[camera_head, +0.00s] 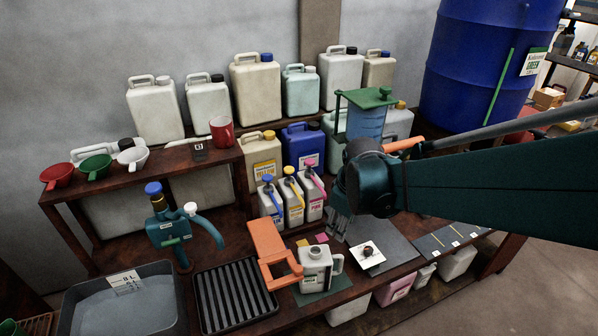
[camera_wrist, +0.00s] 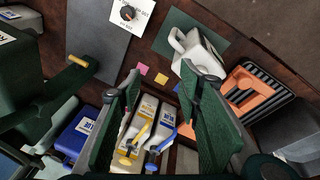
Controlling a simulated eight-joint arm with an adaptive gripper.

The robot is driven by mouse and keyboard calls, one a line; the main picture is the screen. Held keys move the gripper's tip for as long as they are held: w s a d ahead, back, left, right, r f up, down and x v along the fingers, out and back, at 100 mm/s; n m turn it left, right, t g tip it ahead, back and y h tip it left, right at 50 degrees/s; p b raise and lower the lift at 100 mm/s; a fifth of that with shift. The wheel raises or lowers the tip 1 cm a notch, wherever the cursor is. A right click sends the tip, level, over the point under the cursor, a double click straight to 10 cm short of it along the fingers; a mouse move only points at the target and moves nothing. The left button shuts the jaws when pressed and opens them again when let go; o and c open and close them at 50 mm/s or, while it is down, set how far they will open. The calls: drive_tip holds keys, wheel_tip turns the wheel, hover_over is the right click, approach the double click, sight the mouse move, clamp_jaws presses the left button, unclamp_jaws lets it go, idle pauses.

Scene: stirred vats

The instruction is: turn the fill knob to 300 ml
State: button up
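A dark round knob (camera_head: 367,252) sits on a small white square plate (camera_head: 359,263) on the bench, to the right of a white jug (camera_head: 316,268). The knob also shows at the top of the wrist view (camera_wrist: 128,13), with small print around it that I cannot read. My gripper (camera_head: 339,228) hangs above the bench, behind and slightly left of the knob in the head view.
An orange stand (camera_head: 266,240) is beside the jug. A clear blue vessel with a green frame (camera_head: 366,122) stands behind my arm. A grey mat (camera_head: 390,236) lies bare right of the knob.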

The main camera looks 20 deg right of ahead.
sight(369, 249)
drive_tip(key=d+f+n+g+p, duration=0.1)
drive_tip(key=d+f, duration=0.2)
drive_tip(key=d, duration=0.1)
drive_tip(key=d+f+n+p, duration=0.1)
drive_tip(key=d+f, duration=0.2)
drive_tip(key=d, duration=0.1)
drive_tip(key=d+f+n+g+p, duration=0.1)
drive_tip(key=d+f, duration=0.2)
drive_tip(key=d, duration=0.1)
drive_tip(key=shift+w+d+g+y, duration=0.1)
drive_tip(key=shift+w+g+y, duration=0.05)
drive_tip(key=shift+g+y, duration=0.2)
drive_tip(key=shift+d+f+n, duration=0.3)
drive_tip(key=shift+f, duration=0.1)
drive_tip(key=shift+f, duration=0.1)
drive_tip(key=shift+f+b, duration=0.65)
drive_tip(key=shift+f, duration=3.1)
drive_tip(key=c, duration=0.9)
